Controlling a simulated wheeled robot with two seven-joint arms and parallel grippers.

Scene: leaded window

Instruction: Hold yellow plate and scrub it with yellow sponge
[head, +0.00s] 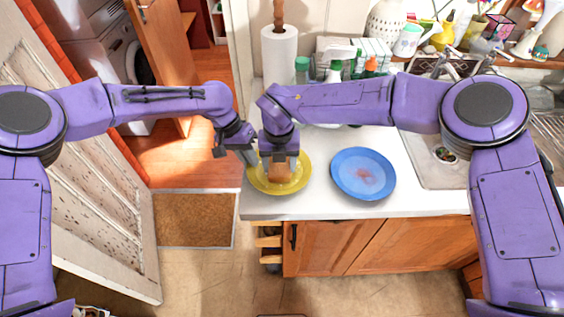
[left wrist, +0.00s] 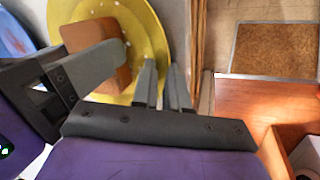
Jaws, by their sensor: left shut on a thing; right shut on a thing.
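The yellow plate (head: 262,184) is at the left end of the white counter; it also shows in the left wrist view (left wrist: 153,35). My left gripper (head: 250,160) is shut on the plate's left rim, and its two fingers show at the rim in the left wrist view (left wrist: 162,88). My right gripper (head: 279,158) is above the plate, shut on the sponge (head: 280,174). The sponge looks orange-tan and block-shaped in the left wrist view (left wrist: 95,37), over the plate's face. Small pale specks show on the plate. Whether the sponge presses on it is hard to tell.
A blue plate (head: 362,174) with a reddish stain lies to the right on the counter (head: 415,200). The sink (head: 440,160) is farther right. Bottles (head: 335,70) and a paper towel roll (head: 279,50) stand behind my right arm. The counter's left edge is close to the yellow plate.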

